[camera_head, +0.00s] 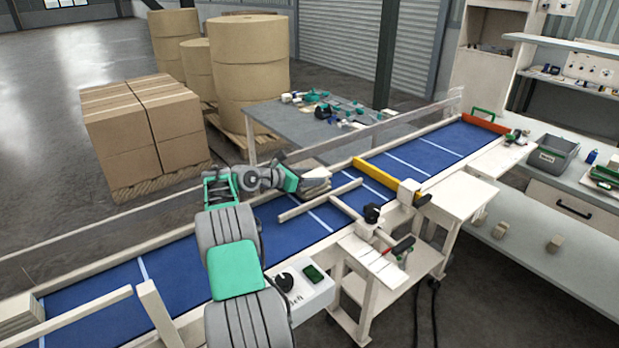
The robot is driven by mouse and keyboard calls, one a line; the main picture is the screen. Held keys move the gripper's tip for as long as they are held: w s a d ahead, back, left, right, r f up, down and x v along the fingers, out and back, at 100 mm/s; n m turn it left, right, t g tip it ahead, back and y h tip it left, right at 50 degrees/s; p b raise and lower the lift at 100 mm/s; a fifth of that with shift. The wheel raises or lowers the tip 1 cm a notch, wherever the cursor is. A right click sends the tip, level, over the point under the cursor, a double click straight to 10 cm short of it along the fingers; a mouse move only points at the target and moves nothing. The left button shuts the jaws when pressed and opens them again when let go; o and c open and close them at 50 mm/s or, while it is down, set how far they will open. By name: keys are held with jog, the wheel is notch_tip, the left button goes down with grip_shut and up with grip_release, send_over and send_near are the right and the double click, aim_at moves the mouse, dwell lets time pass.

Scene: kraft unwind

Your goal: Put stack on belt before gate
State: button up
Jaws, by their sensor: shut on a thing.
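My gripper (303,183) reaches over the blue belt (190,252) from the left and is shut on a small beige layered stack (317,184). The stack is near the belt's far side, left of the yellow gate bar (385,180) that lies across the belt. The fingers are small and partly hidden by the green and grey wrist. I cannot tell whether the stack touches the belt.
Wooden guide rails (320,200) lie over the belt near the stack. A clear barrier (390,127) runs along the far side. An orange-red bar (485,123) closes the right end. Another beige stack (17,312) sits at lower left. A control box (300,292) stands in front.

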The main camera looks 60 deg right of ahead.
jog(key=o, duration=1.5)
jog(key=shift+c, duration=0.2)
jog(key=b+v, duration=0.2)
jog(key=v, duration=1)
jog(key=shift+r, duration=0.1)
